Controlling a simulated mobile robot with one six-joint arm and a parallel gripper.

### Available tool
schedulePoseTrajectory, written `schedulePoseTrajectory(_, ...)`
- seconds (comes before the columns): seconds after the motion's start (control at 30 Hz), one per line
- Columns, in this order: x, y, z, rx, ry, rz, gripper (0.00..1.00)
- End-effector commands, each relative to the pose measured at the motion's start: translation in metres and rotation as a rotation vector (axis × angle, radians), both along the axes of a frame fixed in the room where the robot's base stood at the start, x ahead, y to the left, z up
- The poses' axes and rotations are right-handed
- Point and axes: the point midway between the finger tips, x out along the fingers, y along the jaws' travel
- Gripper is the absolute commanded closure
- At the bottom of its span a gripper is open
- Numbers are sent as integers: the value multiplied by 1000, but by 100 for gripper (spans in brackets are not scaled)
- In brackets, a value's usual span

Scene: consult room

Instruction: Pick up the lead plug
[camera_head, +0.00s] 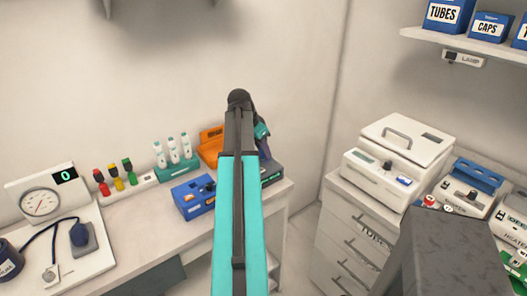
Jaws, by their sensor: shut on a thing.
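My gripper (264,148) is at the back right of the left-hand desk, mostly hidden behind my own arm. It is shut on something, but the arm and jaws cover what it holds. I cannot make out the lead plug clearly. The gripper is just above or in front of a dark grey box with a teal front (271,174). I cannot tell whether the gripper touches that box.
The desk (150,240) also holds a blue box (193,196), an orange holder (211,143), white bottles (173,151), coloured-top tubes (115,180) and a pressure gauge (40,203). A drawer cabinet (350,235) with a white machine (398,160) stands right.

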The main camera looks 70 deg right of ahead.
Motion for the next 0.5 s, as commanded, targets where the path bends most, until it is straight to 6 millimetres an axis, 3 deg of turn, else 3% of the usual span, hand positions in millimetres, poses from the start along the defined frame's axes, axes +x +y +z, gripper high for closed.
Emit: schedulePoseTrajectory(0.5,-2,6,30,0,0,2,99)
